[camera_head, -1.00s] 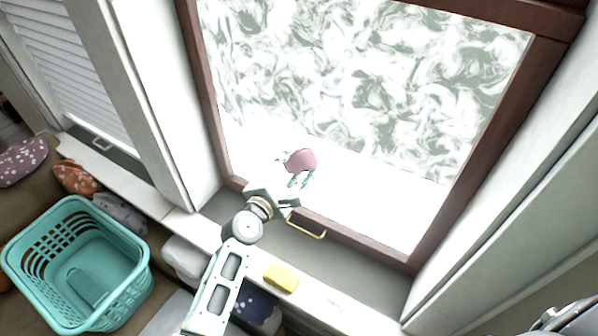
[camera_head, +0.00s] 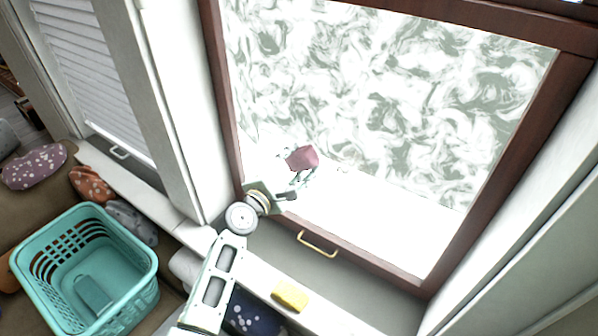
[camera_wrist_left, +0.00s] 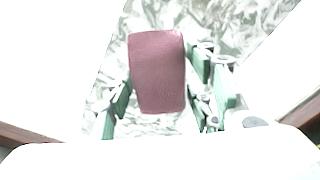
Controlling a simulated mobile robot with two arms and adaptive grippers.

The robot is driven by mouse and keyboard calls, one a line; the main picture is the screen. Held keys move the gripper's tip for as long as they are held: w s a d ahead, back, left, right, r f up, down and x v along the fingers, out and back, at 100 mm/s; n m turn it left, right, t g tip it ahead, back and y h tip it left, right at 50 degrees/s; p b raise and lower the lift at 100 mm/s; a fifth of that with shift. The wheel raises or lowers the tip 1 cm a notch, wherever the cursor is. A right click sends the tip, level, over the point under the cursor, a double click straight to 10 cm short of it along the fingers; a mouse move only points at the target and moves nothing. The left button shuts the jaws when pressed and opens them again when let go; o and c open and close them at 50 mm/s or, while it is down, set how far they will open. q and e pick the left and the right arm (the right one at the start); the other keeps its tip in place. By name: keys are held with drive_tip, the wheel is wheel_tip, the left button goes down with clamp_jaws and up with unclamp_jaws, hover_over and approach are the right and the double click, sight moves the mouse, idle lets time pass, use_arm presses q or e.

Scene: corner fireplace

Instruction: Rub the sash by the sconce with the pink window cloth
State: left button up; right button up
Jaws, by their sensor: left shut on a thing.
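The pink window cloth (camera_head: 302,158) is in my left gripper (camera_head: 298,178), which is shut on it over the lower left part of the window sash (camera_head: 360,110). The sash has a dark red-brown frame and a brass handle (camera_head: 317,244) on its bottom rail. Grey-green swirling smears cover the upper glass; a band along the bottom is plain white. In the left wrist view the cloth (camera_wrist_left: 157,72) sits between the green fingers, in front of smeared glass. I cannot tell whether it touches the glass. No sconce shows. My right gripper is not in view.
A yellow sponge-like block (camera_head: 290,295) lies on the white sill below the sash. A teal basket (camera_head: 85,265) stands at lower left, near patterned cushions (camera_head: 35,165). A shuttered window (camera_head: 85,70) is at left. White wall panels flank the sash.

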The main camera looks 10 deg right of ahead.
sight(316, 143)
use_arm(q)
drive_tip(key=shift+h, duration=0.5)
drive_tip(key=d+r, duration=0.2)
drive_tip(key=r, duration=0.1)
drive_tip(key=d+r, duration=0.2)
drive_tip(key=shift+s+r, duration=0.2)
drive_tip(key=shift+r, duration=0.05)
drive_tip(key=shift+d, duration=0.1)
drive_tip(key=shift+s+a+p, duration=0.3)
drive_tip(key=shift+s+p, duration=0.05)
drive_tip(key=shift+p, duration=0.1)
drive_tip(key=shift+s+a+f, duration=0.15)
drive_tip(key=shift+s, duration=0.15)
drive_tip(key=shift+s+f+p, duration=0.45)
drive_tip(key=shift+s+p, duration=0.1)
drive_tip(key=shift+p, duration=0.05)
drive_tip(key=shift+s+a, duration=0.15)
drive_tip(key=shift+s, duration=0.1)
drive_tip(key=shift+p+v, duration=0.35)
drive_tip(key=shift+v, duration=0.8)
drive_tip(key=shift+w+a+f, duration=0.1)
drive_tip(key=shift+a, duration=0.05)
